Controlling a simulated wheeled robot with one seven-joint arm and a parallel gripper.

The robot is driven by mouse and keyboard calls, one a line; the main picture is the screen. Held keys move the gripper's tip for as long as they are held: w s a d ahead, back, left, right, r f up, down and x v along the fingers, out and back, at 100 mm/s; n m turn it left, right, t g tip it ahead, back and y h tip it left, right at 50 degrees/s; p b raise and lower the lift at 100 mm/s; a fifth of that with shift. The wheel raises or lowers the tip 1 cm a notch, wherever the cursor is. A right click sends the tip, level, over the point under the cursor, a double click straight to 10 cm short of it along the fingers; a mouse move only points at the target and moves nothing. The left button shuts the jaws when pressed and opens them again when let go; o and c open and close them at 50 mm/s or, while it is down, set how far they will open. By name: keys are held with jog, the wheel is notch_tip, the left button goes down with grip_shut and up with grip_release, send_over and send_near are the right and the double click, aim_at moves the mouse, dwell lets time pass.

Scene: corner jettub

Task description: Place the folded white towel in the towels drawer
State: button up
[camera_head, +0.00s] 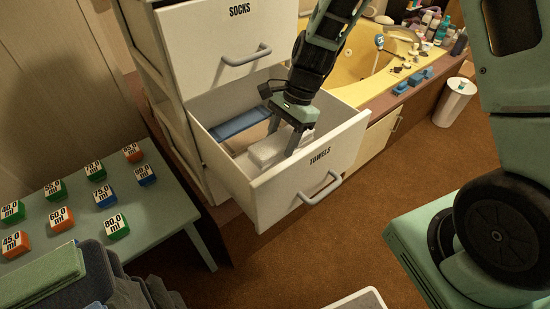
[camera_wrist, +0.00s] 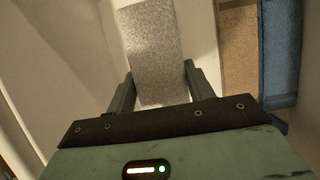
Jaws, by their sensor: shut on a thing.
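The towels drawer (camera_head: 262,205) is pulled open, with its printed label on the front. My gripper (camera_head: 284,143) reaches down inside it, near the front panel. It is shut on the folded white towel (camera_head: 265,153), a pale block low in the drawer. In the wrist view my gripper (camera_wrist: 160,90) has one finger on each side of the white towel (camera_wrist: 152,45). I cannot tell whether the towel rests on the drawer floor. A folded blue towel (camera_head: 240,122) lies in the drawer further back, and shows at the right of the wrist view (camera_wrist: 279,60).
The socks drawer (camera_head: 215,50) is above, behind my arm. A tan item (camera_wrist: 238,60) lies beside the blue towel. A green table (camera_head: 172,205) with several labelled cubes stands at left; folded dark and green towels (camera_head: 45,275) are at bottom left. A yellow tub (camera_head: 362,60) is behind.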

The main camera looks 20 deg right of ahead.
aim_at(290, 133)
jog(key=shift+f+b, duration=0.3)
jog(key=shift+f, duration=3.05)
jog(key=shift+f, duration=0.15)
jog(key=o, duration=1.1)
jog(key=p+v, duration=0.1)
jog(key=v, duration=1.1)
jog(key=shift+a+r, duration=0.1)
jog(key=shift+r, duration=0.15)
